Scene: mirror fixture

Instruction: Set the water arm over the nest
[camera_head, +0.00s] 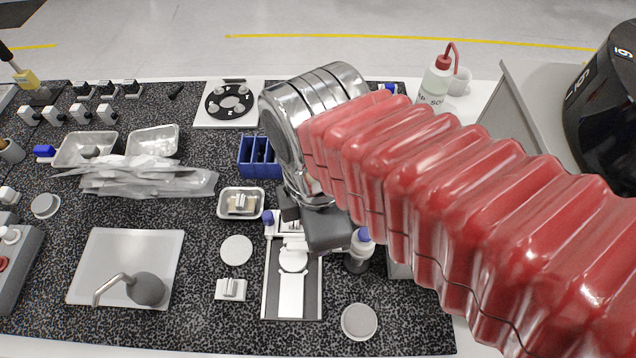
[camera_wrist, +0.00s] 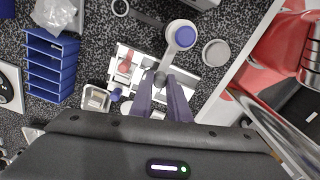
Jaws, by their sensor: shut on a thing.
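The fixture (camera_head: 293,290) is a white plate in a dark frame at the centre of the bench. A round pale seat on it, which looks like the nest (camera_head: 293,261), shows in the head view. My gripper (camera_wrist: 163,80) is over the fixture, with its purple-grey fingers shut on a slim pale part that I take for the water arm (camera_wrist: 172,58). It runs to a round white end with a blue top (camera_wrist: 182,36). Whether the water arm lies over the nest is unclear.
A grey disc (camera_head: 360,321) lies in front. A small tray (camera_head: 222,212) and a blue rack (camera_head: 245,157) are at the back left.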

